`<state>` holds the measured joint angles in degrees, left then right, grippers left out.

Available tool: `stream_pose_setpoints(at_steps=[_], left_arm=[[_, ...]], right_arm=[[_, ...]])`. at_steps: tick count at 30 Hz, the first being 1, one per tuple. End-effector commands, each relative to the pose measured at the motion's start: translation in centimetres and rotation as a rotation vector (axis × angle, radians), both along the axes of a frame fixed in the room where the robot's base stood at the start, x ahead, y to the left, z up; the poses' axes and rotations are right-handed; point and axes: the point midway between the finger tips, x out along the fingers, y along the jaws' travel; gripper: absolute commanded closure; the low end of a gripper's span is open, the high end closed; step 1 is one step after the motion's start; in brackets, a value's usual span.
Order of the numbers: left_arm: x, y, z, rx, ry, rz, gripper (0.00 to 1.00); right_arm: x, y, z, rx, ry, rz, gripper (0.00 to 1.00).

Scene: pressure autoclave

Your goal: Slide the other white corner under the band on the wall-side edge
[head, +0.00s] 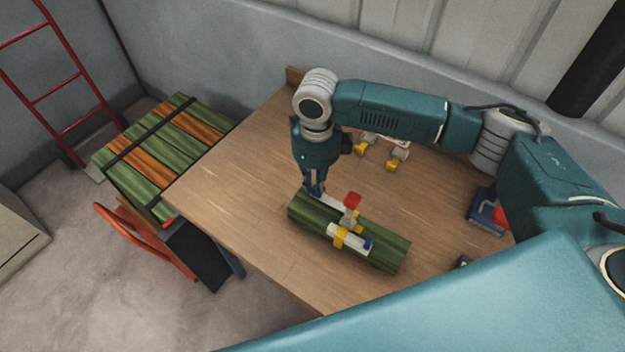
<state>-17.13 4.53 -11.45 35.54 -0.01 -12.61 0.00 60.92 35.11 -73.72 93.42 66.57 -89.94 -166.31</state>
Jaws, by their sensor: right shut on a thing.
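A bundle of green boards (380,252) lies slantwise on the wooden table (250,215). A white corner (352,243) lies along its near edge, with a yellow band (340,238) across it and a blue end at its right. My right gripper (316,192) points down at the far, wall-side edge of the bundle, toward its left end. It is shut on another white corner (332,202). A red-topped part (352,199) stands beside this corner, over the bundle. Whether the held corner is under the band cannot be told. My left gripper is out of view.
White and yellow parts (397,157) stand at the back of the table, partly behind my right arm. A blue and red item (488,212) sits at the right. A strapped stack of green and orange boards (160,145) stands left of the table. The table's left part is clear.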

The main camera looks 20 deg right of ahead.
Motion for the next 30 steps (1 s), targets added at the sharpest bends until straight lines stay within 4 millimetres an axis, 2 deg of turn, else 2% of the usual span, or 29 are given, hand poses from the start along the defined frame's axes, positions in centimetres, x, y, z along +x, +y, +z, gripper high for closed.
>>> stream_pose_setpoints(at_steps=[15,30], left_arm=[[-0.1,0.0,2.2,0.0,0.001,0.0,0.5],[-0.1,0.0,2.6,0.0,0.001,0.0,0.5]], right_arm=[[-2.4,-2.0,0.1,0.0,0.001,-0.002,1.0],[-3.1,-2.6,0.0,0.0,0.001,-0.001,1.0]])
